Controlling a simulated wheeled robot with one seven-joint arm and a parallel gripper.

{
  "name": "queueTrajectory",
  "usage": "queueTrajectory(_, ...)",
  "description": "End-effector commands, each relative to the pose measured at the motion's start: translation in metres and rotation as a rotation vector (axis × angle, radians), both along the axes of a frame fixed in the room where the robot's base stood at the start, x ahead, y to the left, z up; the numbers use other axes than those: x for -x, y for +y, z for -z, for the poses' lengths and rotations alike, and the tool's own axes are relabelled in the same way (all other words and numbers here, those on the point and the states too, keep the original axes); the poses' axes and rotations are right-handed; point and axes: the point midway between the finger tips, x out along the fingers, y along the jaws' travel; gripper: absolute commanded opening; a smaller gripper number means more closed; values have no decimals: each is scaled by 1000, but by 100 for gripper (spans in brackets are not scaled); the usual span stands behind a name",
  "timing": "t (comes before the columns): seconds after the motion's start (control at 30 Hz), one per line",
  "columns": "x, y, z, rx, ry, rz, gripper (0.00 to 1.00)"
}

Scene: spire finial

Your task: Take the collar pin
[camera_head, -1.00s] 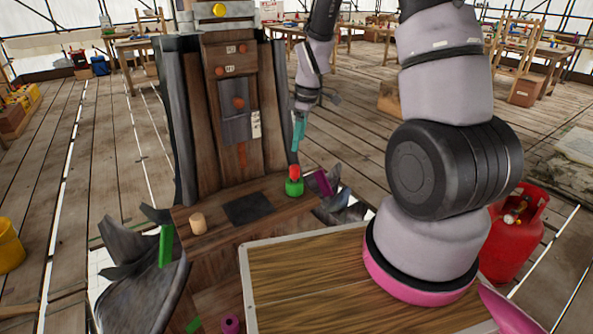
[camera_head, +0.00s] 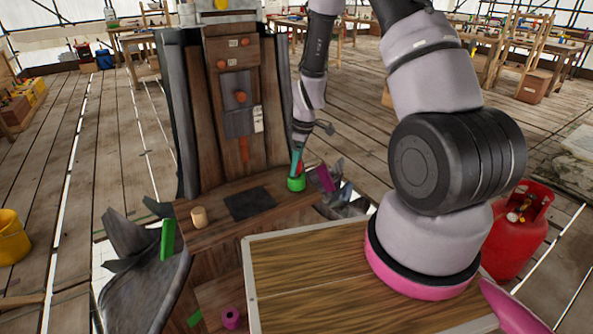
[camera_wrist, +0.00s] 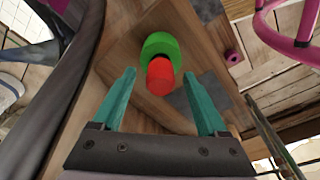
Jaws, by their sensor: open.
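The collar pin, as far as I can tell, is the red cylinder (camera_head: 301,168) standing in a green ring-shaped collar (camera_head: 296,184) at the right end of the wooden ledge. In the wrist view the red pin (camera_wrist: 160,77) shows its round end, with the green collar (camera_wrist: 158,45) behind it. My gripper (camera_head: 298,158) has come down over the pin from above and partly hides it in the head view. Its two teal fingers (camera_wrist: 158,74) are open, one on each side of the red pin, with gaps visible. Nothing is held.
On the ledge are a tan wooden cylinder (camera_head: 199,216) and a dark flat square (camera_head: 249,204). A magenta piece (camera_head: 326,179) lies close right of the collar. The tall wooden panel (camera_head: 222,120) rises behind. A green block (camera_head: 167,240) is at left, a magenta ring (camera_head: 231,318) lower.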

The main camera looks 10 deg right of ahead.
Motion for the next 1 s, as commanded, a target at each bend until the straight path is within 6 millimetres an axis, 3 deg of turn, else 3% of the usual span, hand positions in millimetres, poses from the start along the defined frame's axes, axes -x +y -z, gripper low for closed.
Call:
queueTrajectory(0.2,0,0,1,1,-1,-1,76)
queueTrajectory(0.27,0,0,1,1,-1,-1,57)
queueTrajectory(0.4,0,0,1,1,-1,-1,3)
queueTrajectory(0.43,0,0,1,1,-1,-1,0)
queueTrajectory(0.77,-1,0,-6,0,-2,-2,0)
queueTrajectory(1.0,-1,0,-50,0,-6,-2,0)
